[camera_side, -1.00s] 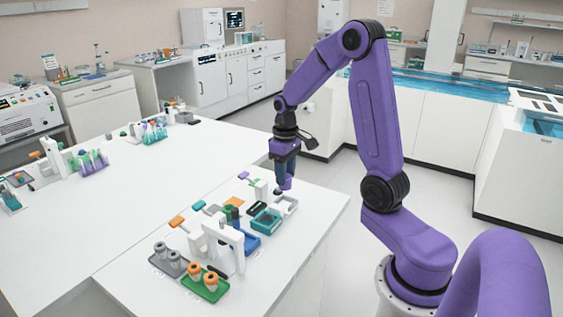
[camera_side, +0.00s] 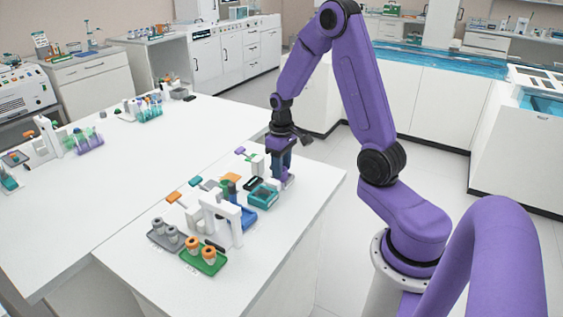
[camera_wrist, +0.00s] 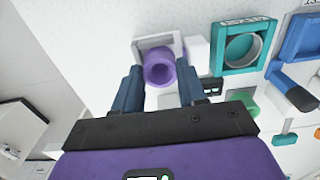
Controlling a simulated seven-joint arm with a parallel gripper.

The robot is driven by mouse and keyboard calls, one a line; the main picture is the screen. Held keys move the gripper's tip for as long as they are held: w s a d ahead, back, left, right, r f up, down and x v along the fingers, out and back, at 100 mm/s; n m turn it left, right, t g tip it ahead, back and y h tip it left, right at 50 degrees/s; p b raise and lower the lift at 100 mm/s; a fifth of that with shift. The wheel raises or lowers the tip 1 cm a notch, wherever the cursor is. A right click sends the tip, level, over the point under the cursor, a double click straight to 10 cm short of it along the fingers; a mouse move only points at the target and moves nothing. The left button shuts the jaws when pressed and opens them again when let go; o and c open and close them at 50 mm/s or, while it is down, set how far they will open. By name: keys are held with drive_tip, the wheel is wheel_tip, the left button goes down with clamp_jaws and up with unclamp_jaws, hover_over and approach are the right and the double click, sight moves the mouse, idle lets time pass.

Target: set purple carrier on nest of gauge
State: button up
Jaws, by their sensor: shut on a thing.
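The purple carrier (camera_wrist: 159,67) is a short round tube with an open top, held between the two dark blue fingers of my gripper (camera_wrist: 160,72) in the wrist view. In the side view, my gripper (camera_side: 282,168) is low over the table's right part, and its fingers mostly hide the carrier. A pale square frame (camera_wrist: 148,43), apparently the gauge's nest, lies at the carrier in the wrist view. The carrier overlaps its near side; I cannot tell whether it rests in it or is just above. A small dark display (camera_wrist: 209,88) is right of the carrier.
A teal square holder (camera_side: 262,194) with a round ring stands close beside my gripper. A blue tray (camera_side: 244,216) and a white arch (camera_side: 222,218) stand further left. A green tray (camera_side: 204,260) holds orange-topped pieces. The table's front right is clear.

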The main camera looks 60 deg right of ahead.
drive_tip(key=shift+r, duration=0.25)
idle(0.3)
drive_tip(key=shift+f, duration=0.4)
idle(0.6)
drive_tip(key=o, duration=0.9)
drive_tip(key=shift+a, duration=0.1)
drive_tip(key=shift+a, duration=0.15)
drive_tip(key=r, duration=1.7)
drive_tip(key=shift+d+r, duration=0.25)
drive_tip(key=shift+d, duration=0.05)
